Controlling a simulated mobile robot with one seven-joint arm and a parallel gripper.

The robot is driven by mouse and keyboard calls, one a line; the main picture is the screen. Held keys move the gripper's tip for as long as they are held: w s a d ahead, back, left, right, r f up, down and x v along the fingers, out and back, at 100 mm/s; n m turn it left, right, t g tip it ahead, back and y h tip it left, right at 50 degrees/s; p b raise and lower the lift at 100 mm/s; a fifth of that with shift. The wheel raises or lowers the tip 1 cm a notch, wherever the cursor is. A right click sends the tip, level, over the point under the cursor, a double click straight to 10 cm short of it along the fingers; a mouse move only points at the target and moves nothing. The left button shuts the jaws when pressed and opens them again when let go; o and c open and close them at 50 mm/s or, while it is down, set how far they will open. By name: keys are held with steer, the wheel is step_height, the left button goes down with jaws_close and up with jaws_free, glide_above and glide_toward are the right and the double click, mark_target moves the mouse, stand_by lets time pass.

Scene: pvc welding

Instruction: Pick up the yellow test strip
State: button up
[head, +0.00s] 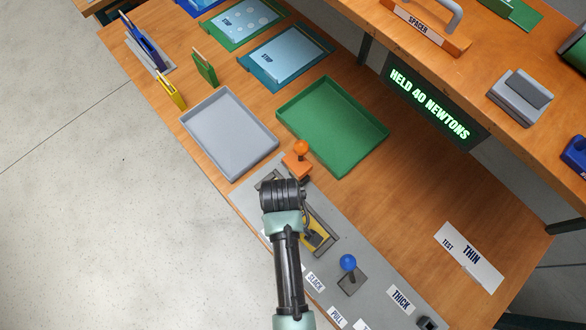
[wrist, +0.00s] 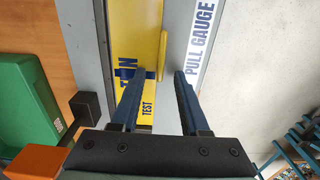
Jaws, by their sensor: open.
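The yellow test strip (wrist: 132,18) lies in the gauge bed in the wrist view, with dark blue "THIN" and "TEST" print and a dark cross line. A raised yellow tab (wrist: 163,55) stands on its right side. My gripper (wrist: 159,76) is open, its two dark blue fingers apart over the strip, with the tab in line between the fingertips. I cannot tell whether either finger touches it. In the head view part of the yellow strip (head: 312,234) shows beside my wrist. My arm hides the rest of it and the fingers.
An orange-knobbed lever (head: 301,149) and a blue-knobbed lever (head: 348,263) stand on the grey gauge panel. A grey tray (head: 230,130) and a green tray (head: 333,122) lie beyond. A sign (head: 430,103) reads "HELD 40 NEWTONS". A raised shelf (head: 510,45) borders the right.

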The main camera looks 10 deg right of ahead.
jaws_close()
stand_by(1.4)
